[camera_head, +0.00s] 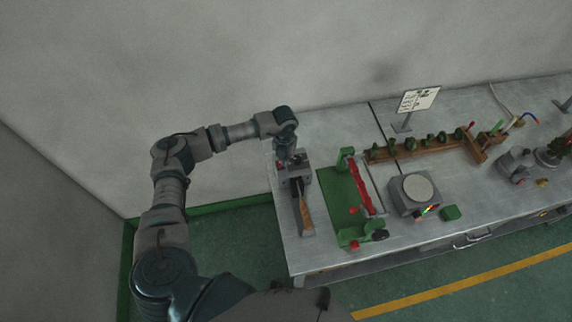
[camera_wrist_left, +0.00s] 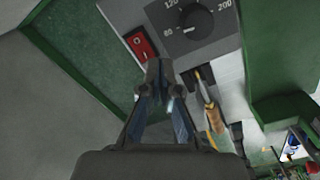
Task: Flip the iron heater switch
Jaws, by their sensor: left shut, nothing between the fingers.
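The iron heater (camera_head: 297,184) is a grey box at the left end of the table. Its red rocker switch (camera_wrist_left: 141,44) and black temperature dial (camera_wrist_left: 194,21) show in the left wrist view. My left gripper (camera_head: 291,164) is over the heater, pointing down. In the left wrist view its fingertips (camera_wrist_left: 158,70) are together and empty, just below and right of the switch; I cannot tell whether they touch it. An iron with a wooden handle (camera_head: 306,217) lies in front of the heater. My right gripper is not in view.
A green mat with a red-and-green clamp frame (camera_head: 368,190) stands right of the heater. Farther right are a grey round-topped device (camera_head: 414,193), a wooden rack (camera_head: 420,148) and a sign (camera_head: 418,99). The wall is close behind the table.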

